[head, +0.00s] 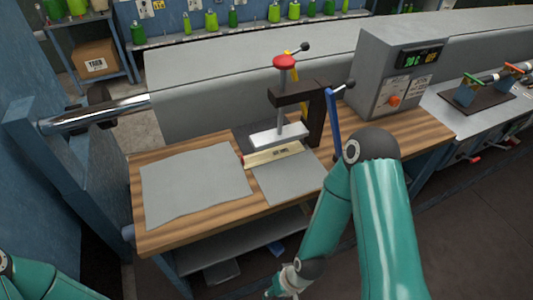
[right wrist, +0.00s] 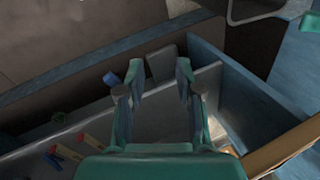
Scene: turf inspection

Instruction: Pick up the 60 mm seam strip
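No piece that I can identify for certain as the 60 mm seam strip shows. My right gripper (right wrist: 160,75) is open and empty in the right wrist view, over a grey shelf or bin (right wrist: 85,118) with blue edges. A small grey piece (right wrist: 161,63) shows beyond and between its fingertips; I cannot tell what it is. A blue piece (right wrist: 111,79) lies just left of the fingers. In the head view the right gripper (head: 275,288) is low in front of the bench, partly cut off. The left arm shows at the bottom left, its gripper out of frame.
The wooden bench (head: 185,238) holds a grey sheet (head: 195,182), a clamp press with a red knob (head: 285,62), a pale yellow bar (head: 272,154) and a grey control box (head: 385,70). Several small coloured items (right wrist: 60,157) lie lower left in the right wrist view.

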